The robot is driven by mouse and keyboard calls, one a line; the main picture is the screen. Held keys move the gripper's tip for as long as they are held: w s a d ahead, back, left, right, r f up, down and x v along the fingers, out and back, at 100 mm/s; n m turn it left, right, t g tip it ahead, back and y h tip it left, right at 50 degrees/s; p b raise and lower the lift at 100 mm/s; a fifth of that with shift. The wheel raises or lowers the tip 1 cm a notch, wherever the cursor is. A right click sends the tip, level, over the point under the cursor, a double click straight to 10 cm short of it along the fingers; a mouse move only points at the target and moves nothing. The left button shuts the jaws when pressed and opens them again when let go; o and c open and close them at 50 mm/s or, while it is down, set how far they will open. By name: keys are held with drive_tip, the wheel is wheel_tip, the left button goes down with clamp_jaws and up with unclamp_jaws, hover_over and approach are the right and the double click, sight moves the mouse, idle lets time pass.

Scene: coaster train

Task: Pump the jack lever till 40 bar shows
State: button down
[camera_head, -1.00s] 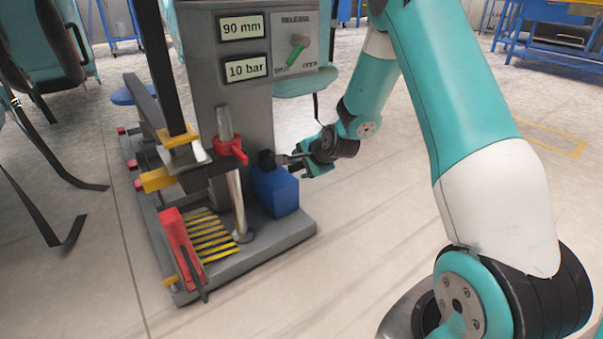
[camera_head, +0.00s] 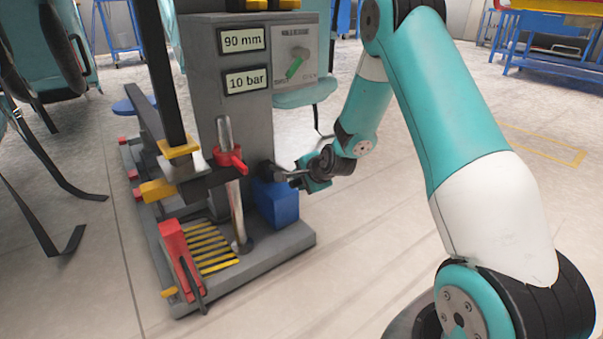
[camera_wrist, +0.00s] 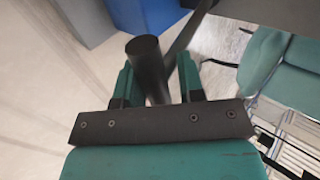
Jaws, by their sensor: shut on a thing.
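The jack unit (camera_head: 225,140) is a grey column on a grey base, with a blue pump block (camera_head: 277,203) at its right foot. Its lower display (camera_head: 246,80) reads 10 bar and its upper display (camera_head: 243,40) reads 90 mm. The black jack lever (camera_wrist: 150,70) stands between the two green fingers of my gripper (camera_wrist: 156,85) in the wrist view. The lever's far end is partly hidden by my wrist in the head view.
The release panel (camera_head: 296,57) with a green-handled knob is on the column's right. A red clamp (camera_head: 231,158) sits on the steel rod. Teal train seats stand at the left, with black straps (camera_head: 62,240) on the floor. Open floor lies right of the base.

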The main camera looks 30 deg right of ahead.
drive_tip(key=shift+s+f, duration=0.15)
drive_tip(key=shift+f, duration=0.2)
drive_tip(key=c, duration=0.8)
unclamp_jaws()
drive_tip(key=shift+r, duration=0.15)
drive_tip(key=p+v, duration=0.8)
drive_tip(key=v, duration=0.9)
drive_tip(key=shift+r, duration=0.1)
